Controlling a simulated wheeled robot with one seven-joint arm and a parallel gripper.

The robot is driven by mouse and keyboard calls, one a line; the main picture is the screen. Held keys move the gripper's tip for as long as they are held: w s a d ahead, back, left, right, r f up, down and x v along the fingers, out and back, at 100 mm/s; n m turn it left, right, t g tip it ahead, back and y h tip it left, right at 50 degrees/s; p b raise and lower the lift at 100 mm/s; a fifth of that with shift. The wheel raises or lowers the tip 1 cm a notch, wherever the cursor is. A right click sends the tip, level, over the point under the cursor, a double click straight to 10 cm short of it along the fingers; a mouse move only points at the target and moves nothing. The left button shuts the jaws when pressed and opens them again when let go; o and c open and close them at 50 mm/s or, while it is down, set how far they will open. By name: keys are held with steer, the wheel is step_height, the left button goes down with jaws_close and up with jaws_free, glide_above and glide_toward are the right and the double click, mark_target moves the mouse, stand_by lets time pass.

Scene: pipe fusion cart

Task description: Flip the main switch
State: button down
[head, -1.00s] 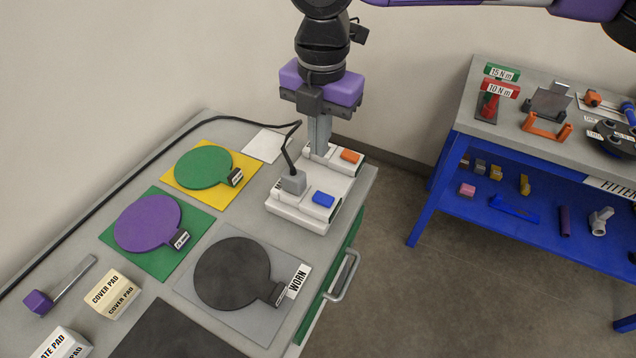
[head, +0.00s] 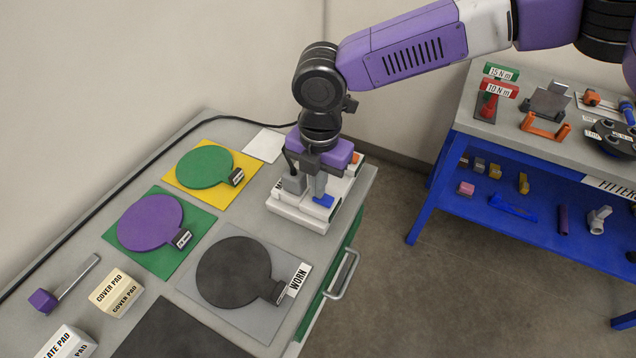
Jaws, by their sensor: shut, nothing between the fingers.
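A white switch box (head: 292,214) stands at the back right of the grey cart top, with a grey plug (head: 293,182) and a blue rocker switch (head: 325,201) on it. Behind it is a second white unit with an orange switch (head: 355,158), mostly hidden by my gripper. A label on the left of the box is mostly covered, so I cannot read which switch is the main one. My gripper (head: 319,195) points down with its fingers shut and empty. The fingertips are at the blue switch; I cannot tell whether they touch it.
Green, purple and black round pads (head: 233,273) lie on mats to the left and front. A black cable (head: 165,143) runs along the cart's back edge. A blue workbench (head: 433,190) with tools is to the right, across open floor.

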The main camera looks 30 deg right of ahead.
steer(key=shift+w+a+p, duration=0.1)
steer(key=shift+p, duration=0.4)
steer(key=shift+f, duration=0.2)
steer(key=shift+s+d+r+p, duration=0.3)
steer(key=shift+s+d+p, duration=0.2)
steer(key=shift+s+p, duration=0.15)
